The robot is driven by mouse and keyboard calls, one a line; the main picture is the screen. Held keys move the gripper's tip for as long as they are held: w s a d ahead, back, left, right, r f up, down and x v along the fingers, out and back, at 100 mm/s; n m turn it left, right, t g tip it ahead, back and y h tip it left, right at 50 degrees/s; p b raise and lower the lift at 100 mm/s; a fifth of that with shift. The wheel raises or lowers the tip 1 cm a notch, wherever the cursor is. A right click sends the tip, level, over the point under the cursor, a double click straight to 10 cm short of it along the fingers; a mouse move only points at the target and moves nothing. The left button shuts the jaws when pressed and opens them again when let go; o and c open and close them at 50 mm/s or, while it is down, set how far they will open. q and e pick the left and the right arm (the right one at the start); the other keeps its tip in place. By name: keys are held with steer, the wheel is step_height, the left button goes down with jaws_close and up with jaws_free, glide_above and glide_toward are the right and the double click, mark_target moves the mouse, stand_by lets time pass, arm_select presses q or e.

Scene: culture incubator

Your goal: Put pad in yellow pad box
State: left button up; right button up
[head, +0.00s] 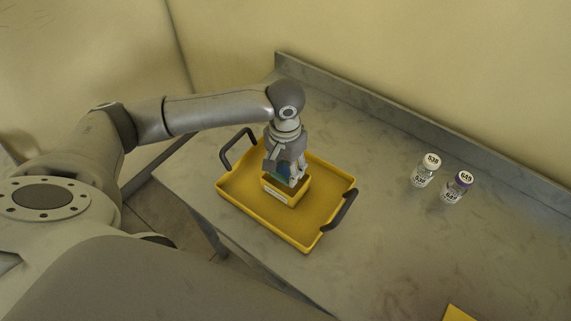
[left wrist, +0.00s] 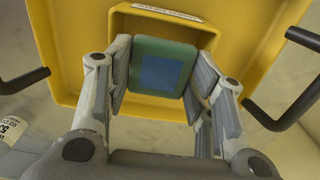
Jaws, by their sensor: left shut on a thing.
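The pad is green with a blue square, seen between my left gripper's fingers in the left wrist view (left wrist: 162,68). My left gripper (head: 287,172) is shut on it, one finger on each side. The yellow pad box (head: 278,195) has a white label on its front and sits inside a yellow tray. The gripper and pad are directly over the box's top; in the left wrist view the box (left wrist: 206,40) lies behind the pad. I cannot tell how far the pad's lower edge reaches into the box. My right gripper is not in view.
The yellow tray (head: 239,199) with two dark handles stands on a grey table (head: 375,240). A yellow object (head: 458,314) shows at the bottom edge. A raised ledge runs along the wall.

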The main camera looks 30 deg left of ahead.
mark_target(285, 171)
arm_select(q)
steer(key=shift+f, duration=0.3)
steer(key=shift+f, duration=0.35)
steer(key=o, duration=0.8)
steer(key=shift+r, duration=0.1)
steer(key=shift+r, duration=0.2)
step_height(285, 171, up, 13)
steer(key=b, duration=0.1)
steer(key=shift+f+b, duration=0.15)
steer(key=shift+b, duration=0.15)
